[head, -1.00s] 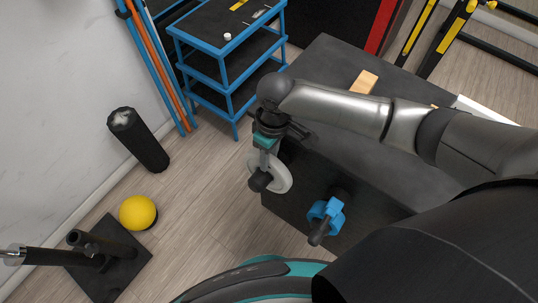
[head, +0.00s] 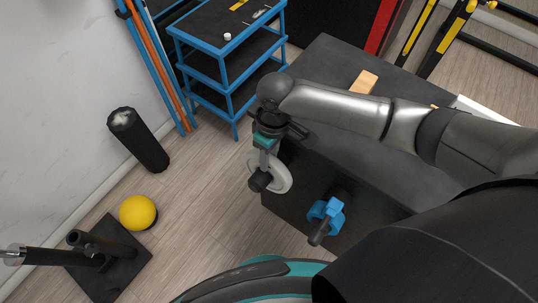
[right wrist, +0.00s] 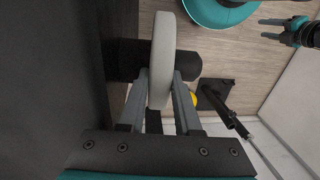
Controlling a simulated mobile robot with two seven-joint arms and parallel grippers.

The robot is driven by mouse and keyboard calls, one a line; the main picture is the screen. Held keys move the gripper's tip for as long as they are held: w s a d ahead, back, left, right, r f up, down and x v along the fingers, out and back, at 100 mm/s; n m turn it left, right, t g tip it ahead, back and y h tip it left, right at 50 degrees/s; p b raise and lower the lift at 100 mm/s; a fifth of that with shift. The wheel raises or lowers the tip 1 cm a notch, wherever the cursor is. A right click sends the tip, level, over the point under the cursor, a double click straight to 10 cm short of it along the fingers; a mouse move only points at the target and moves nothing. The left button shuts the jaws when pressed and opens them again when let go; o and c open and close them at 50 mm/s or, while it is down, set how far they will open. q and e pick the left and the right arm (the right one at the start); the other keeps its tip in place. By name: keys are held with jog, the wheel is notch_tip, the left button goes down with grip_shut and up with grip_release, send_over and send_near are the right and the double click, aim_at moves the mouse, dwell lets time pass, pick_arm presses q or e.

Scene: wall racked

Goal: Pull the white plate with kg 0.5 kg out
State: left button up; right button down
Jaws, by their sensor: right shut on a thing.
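The white plate (head: 284,180) is a pale disc at the left side of the dark rack block in the head view. A dark peg (head: 260,181) passes through its middle. My right gripper (head: 265,158) reaches down to the plate from above. In the right wrist view the plate (right wrist: 161,45) stands edge-on between the two grey fingers (right wrist: 160,88), which are shut on it. The peg (right wrist: 187,61) shows on both sides of the plate. The kg marking cannot be read.
A blue plate (head: 334,208) sits on another peg of the dark block (head: 285,204). A yellow ball (head: 138,212), a black roller (head: 139,140) and a blue shelf (head: 205,63) stand to the left. Some floor left of the block is clear.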

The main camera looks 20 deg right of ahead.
jog(key=shift+a+r, duration=0.1)
jog(key=shift+a, duration=0.05)
jog(key=shift+s+a+r+p, duration=0.15)
jog(key=shift+s+a+p, duration=1.05)
jog(key=shift+a+p, duration=0.25)
jog(key=shift+s+a+p, duration=0.5)
jog(key=shift+a, duration=0.1)
jog(key=shift+s+a+r+p, duration=0.15)
jog(key=shift+s+a+p, duration=0.35)
jog(key=shift+a, duration=0.15)
jog(key=shift+s+a+r+p, duration=0.15)
jog(key=shift+s+a+p, duration=0.35)
jog(key=shift+a, duration=0.15)
dwell(0.5)
jog(key=shift+s+a+p, duration=0.5)
jog(key=shift+a+p, duration=0.05)
jog(key=shift+a, duration=0.15)
jog(key=shift+r, duration=0.2)
notch_tip(320, 180, up, 7)
jog(key=p, duration=0.8)
jog(key=shift+f+p, duration=0.2)
jog(key=shift+p, duration=0.1)
